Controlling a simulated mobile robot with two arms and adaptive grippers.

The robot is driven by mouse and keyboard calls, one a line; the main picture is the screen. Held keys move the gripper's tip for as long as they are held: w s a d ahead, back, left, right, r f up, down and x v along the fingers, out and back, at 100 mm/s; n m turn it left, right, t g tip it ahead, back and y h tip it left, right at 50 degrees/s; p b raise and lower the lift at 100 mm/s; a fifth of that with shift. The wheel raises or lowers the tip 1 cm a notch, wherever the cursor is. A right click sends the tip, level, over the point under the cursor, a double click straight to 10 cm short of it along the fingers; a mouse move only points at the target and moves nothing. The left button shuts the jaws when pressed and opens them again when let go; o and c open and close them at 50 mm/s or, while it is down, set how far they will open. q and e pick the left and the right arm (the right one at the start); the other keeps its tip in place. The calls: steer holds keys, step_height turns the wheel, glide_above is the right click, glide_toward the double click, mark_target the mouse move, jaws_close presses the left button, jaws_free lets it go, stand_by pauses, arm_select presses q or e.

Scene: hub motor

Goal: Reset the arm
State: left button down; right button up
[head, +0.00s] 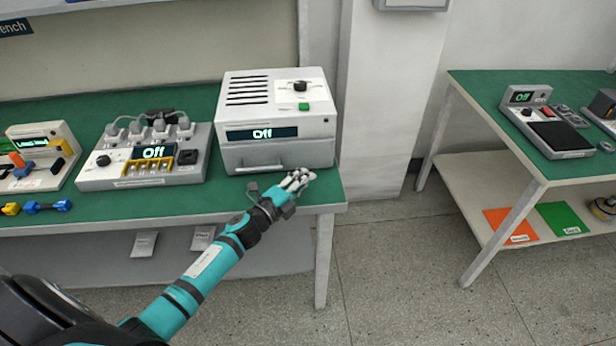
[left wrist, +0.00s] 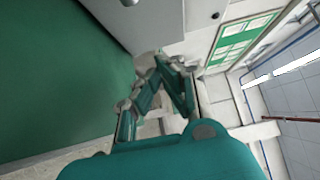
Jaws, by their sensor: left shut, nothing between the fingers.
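My left arm reaches in from the lower left in the head view. My left gripper (head: 299,180) is at the front right edge of the green bench, just in front of the white box-shaped machine (head: 275,150). Its fingers are together and nothing shows between them. In the left wrist view my left gripper (left wrist: 158,62) also has its fingertips together, with the green bench top (left wrist: 50,80) to the left. I cannot tell whether the fingers touch the machine or the bench. My right gripper is in neither view.
The machine reads "Off". Left of it on the bench stand a grey charger unit (head: 145,165) reading "Off" and a small tester (head: 35,155). A second green table (head: 480,90) with devices stands at the right. Open floor (head: 390,270) lies between them.

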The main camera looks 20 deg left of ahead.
arm_select(q)
steer(key=s, duration=0.1)
steer(key=s+a, duration=0.1)
steer(key=s+f, duration=0.1)
steer(key=shift+s+a, duration=0.2)
steer(key=shift+a, duration=0.2)
steer(key=s+d+f+n+g+y, duration=0.3)
steer(key=s+n+g, duration=0.5)
steer(key=s, duration=0.7)
steer(key=s+d+f+n+g+y, duration=0.1)
steer(key=s+d+f+n+g, duration=0.35)
steer(key=s+n, duration=0.9)
steer(key=s+d+f+m+g+b, duration=0.1)
steer(key=s+f, duration=0.1)
steer(key=f, duration=1)
steer(key=s+f+m+g, duration=0.2)
steer(key=f, duration=1)
steer(key=s+a+f, duration=0.3)
steer(key=s+f, duration=1.3)
steer(key=f, duration=0.1)
steer(key=shift+s+g, duration=0.35)
steer(key=shift+g, duration=0.1)
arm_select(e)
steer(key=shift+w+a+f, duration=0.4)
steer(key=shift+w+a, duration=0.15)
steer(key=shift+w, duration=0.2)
